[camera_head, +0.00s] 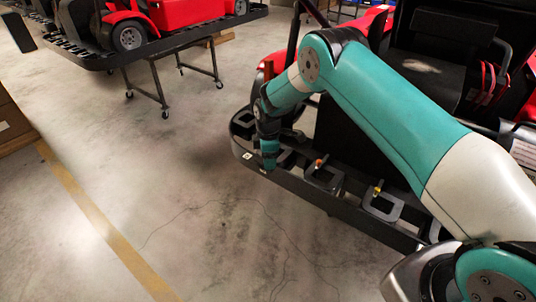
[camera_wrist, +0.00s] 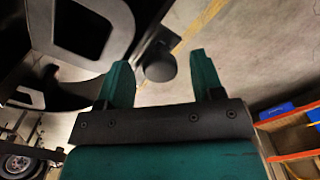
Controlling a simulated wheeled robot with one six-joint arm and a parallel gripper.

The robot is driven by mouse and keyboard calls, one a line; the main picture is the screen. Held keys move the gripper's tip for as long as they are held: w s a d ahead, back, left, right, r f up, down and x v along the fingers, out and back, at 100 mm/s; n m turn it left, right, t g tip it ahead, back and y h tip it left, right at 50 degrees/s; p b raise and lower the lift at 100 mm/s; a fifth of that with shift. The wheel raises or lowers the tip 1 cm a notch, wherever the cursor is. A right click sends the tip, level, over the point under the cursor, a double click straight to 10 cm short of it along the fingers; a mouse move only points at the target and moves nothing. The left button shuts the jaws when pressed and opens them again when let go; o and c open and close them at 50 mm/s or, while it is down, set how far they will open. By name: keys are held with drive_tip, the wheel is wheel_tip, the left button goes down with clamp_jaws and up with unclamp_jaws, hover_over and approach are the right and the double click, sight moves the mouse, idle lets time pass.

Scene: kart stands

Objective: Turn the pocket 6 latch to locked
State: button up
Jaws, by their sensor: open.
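The black kart stand tray (camera_head: 345,207) runs along its front edge with several grey-framed pockets. A small latch with an orange tip (camera_head: 318,163) and one with a yellow tip (camera_head: 377,188) sit at two pockets. No pocket numbers are readable, so I cannot tell which latch is pocket 6. My gripper (camera_head: 269,160) points down at the tray's left end. In the wrist view its two teal fingers (camera_wrist: 160,62) are apart. A dark round knob-like part (camera_wrist: 159,67) shows between the fingertips; I cannot tell whether they touch it. A dark framed pocket (camera_wrist: 82,30) is at upper left.
The red and black kart (camera_head: 440,75) rises behind the tray, close to my arm. Another stand (camera_head: 150,48) on a wheeled frame holds a red kart at upper left. Grey floor with a yellow line (camera_head: 95,215) is open in front. Blue bins (camera_wrist: 277,111) show in the wrist view.

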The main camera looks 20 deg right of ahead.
drive_tip(key=c, duration=0.9)
drive_tip(key=shift+f+b, duration=0.15)
drive_tip(key=shift+b, duration=0.2)
drive_tip(key=m+b, duration=0.3)
drive_tip(key=m, duration=0.1)
drive_tip(key=shift+f+b, duration=0.1)
drive_tip(key=shift+b, duration=0.2)
drive_tip(key=m+b, duration=0.2)
drive_tip(key=m, duration=0.2)
drive_tip(key=shift+b, duration=0.4)
drive_tip(key=m+b, duration=0.2)
drive_tip(key=m, duration=0.5)
drive_tip(key=m+b, duration=0.1)
drive_tip(key=m, duration=0.1)
drive_tip(key=shift+r+m, duration=0.2)
drive_tip(key=shift+m, duration=0.2)
